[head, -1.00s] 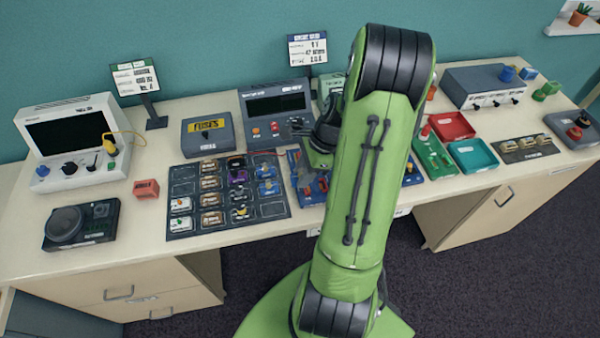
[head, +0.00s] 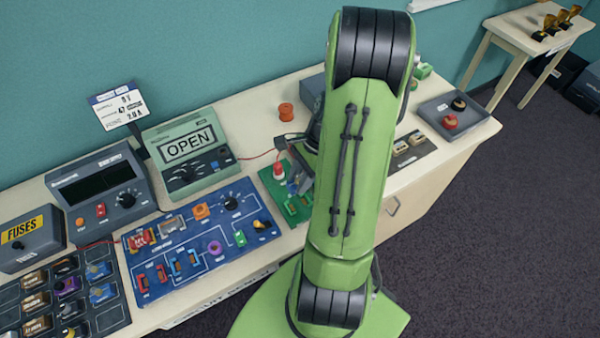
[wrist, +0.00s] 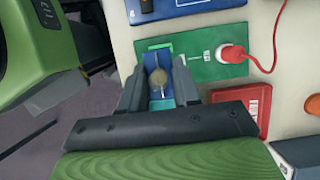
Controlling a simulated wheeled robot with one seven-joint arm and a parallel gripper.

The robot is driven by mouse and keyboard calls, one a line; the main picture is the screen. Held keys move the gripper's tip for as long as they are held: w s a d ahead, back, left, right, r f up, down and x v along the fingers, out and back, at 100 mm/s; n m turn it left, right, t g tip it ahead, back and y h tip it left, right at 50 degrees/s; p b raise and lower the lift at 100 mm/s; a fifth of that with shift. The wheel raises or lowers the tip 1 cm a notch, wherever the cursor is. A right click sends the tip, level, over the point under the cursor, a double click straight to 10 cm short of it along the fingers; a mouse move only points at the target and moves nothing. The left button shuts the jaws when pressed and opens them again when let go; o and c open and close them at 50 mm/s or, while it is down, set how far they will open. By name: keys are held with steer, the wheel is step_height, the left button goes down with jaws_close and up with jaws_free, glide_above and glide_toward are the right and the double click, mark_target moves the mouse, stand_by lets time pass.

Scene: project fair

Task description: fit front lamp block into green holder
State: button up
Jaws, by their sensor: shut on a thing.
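My gripper (wrist: 160,88) is shut on a small blue block with a dull yellow-grey dome, the lamp block (wrist: 158,74), in the wrist view. The block is over the near-left part of a green board (wrist: 205,68); I cannot tell whether it touches the board. The green holder is not clearly distinguishable there, as the block and fingers cover that part. The green board (head: 268,181) shows partly in the head view, left of my arm. My arm hides the fingertips and the block in that view.
A red plug (wrist: 231,53) with a cable stands on the green board. A red tray (wrist: 250,105) lies close right of my gripper. A blue circuit board (head: 165,262), a green meter showing OPEN (head: 190,175) and an orange spool (head: 286,111) are also on the bench.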

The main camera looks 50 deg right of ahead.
steer(key=shift+d, duration=0.15)
steer(key=shift+a+f+b, duration=0.35)
steer(key=shift+f+b, duration=0.05)
steer(key=shift+b, duration=0.1)
steer(key=b, duration=0.5)
glide_above(295, 206)
steer(key=d, duration=0.1)
steer(key=f, duration=0.5)
steer(key=shift+s+d+f, duration=0.2)
steer(key=shift+s+f, duration=0.05)
steer(key=shift+f, duration=0.6)
steer(key=shift+r, duration=0.1)
steer(key=shift+f+b, duration=0.3)
steer(key=shift+f, duration=0.45)
stand_by(0.7)
steer(key=o, duration=1.1)
steer(key=shift+o, duration=0.5)
